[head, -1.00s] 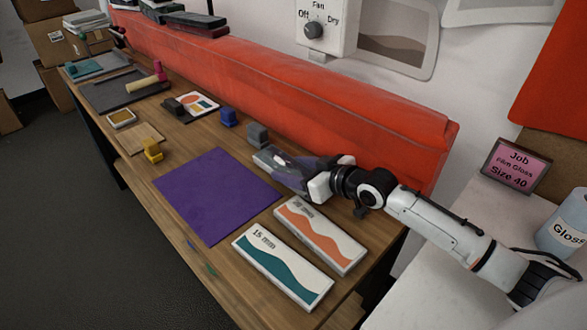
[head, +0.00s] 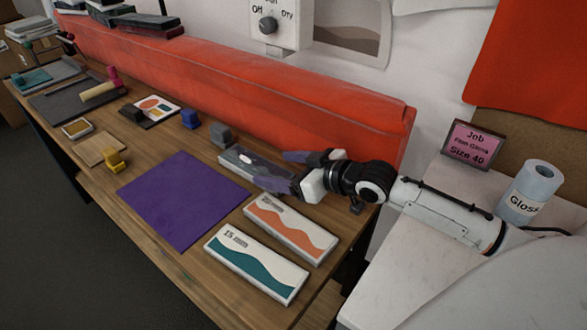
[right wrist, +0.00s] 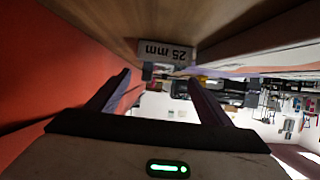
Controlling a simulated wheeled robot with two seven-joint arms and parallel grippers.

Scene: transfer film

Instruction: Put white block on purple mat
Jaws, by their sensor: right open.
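The purple mat (head: 185,200) lies flat and bare on the wooden table. I cannot make out a plainly white block. A small grey block (head: 222,134) stands behind the mat, near the red cushion. My right gripper (head: 270,168) is open at the near right end of a flat grey-topped box (head: 237,161), right of the mat. In the right wrist view, the gripper (right wrist: 158,78) has its fingers apart, with a white end marked 25 mm (right wrist: 166,52) ahead of them. I cannot tell whether the fingers touch the box. The left gripper is out of view.
Boxes marked 15 mm (head: 256,265) and 20 mm (head: 290,230) lie in front of the gripper. A blue block (head: 190,119), a yellow block (head: 114,160) and a roller (head: 98,92) are further left. The red cushion (head: 250,85) runs along the table's back.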

